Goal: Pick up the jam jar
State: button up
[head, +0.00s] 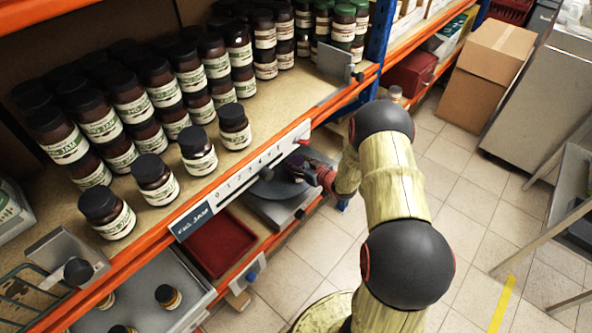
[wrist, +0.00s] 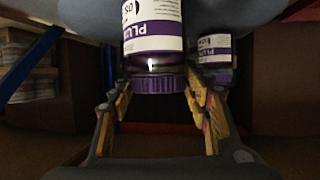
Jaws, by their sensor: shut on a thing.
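A plum jam jar (wrist: 153,40) with a purple lid and a white and purple label fills the upper middle of the wrist view, upside down in the picture. My gripper (wrist: 160,100) is shut on it, with a yellow-padded finger on each side near the lid. A second purple-lidded plum jar (wrist: 214,52) stands behind it to the right. In the head view my gripper (head: 312,174) reaches in at the lower shelf, below the upper shelf's orange edge, beside a dark round plate (head: 275,190). Whether the held jar touches a surface is hard to tell.
Rows of dark-lidded fig jam jars (head: 130,100) fill the upper shelf, several near its orange front edge (head: 225,180). A red tray (head: 219,243) lies below. A blue upright (head: 379,40) stands close to my arm. The tiled floor (head: 455,215) at right is open.

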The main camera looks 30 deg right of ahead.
grip_shut()
jog(key=shift+r+p, duration=0.3)
jog(key=shift+r, duration=0.2)
notch_tip(320, 180, up, 3)
jog(key=shift+f+p, duration=0.2)
jog(key=shift+p, duration=0.3)
jog(key=s+a+r+p, duration=0.4)
jog(key=s+r+p, duration=0.2)
jog(key=s+r, duration=0.3)
jog(key=shift+s+r, duration=0.25)
jog(key=shift+s, duration=1.9)
